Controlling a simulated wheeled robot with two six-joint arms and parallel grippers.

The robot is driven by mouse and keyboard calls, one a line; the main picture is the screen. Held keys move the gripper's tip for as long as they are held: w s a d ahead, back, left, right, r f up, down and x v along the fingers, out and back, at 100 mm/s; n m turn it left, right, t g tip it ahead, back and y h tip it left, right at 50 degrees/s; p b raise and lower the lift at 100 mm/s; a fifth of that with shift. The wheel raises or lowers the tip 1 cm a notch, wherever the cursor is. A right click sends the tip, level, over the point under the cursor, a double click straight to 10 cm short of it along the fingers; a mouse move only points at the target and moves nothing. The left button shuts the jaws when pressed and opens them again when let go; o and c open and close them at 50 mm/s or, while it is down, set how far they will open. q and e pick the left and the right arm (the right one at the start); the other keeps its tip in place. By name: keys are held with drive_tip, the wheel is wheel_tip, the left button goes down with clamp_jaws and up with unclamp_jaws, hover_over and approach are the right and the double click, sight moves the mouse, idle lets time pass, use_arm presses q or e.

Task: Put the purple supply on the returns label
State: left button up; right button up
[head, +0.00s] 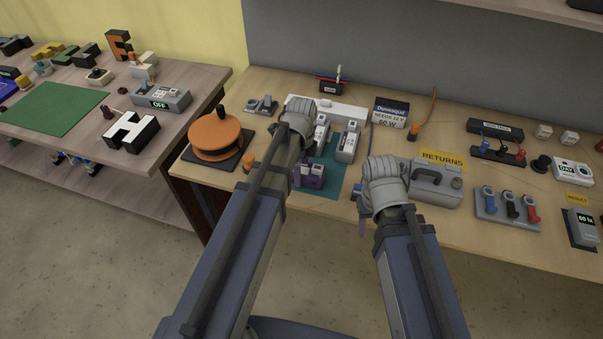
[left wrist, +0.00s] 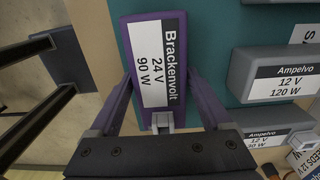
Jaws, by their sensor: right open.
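The purple supply (left wrist: 122,65) has a white label reading Brackenvolt 24 V 90 W. In the left wrist view it lies between the two fingers of my left gripper (left wrist: 158,82), which press against its sides. In the head view the purple supply (head: 314,178) is at the front left of the teal mat, partly hidden by my left wrist. I cannot tell whether it is lifted. The yellow returns label (head: 442,158) is on the table right of centre, just behind a grey case with a handle (head: 436,188). My right gripper (head: 361,208) is open and empty, left of that case.
Grey supplies (head: 347,145) stand on the teal mat (head: 322,190). A second table (head: 165,125) with letters stands further left.

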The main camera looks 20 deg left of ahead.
sight(302, 168)
use_arm(q)
clamp_jaws()
idle(0.4)
drive_tip(key=shift+r, duration=0.1)
wheel_tip(302, 168, up, 10)
drive_tip(key=p, duration=1)
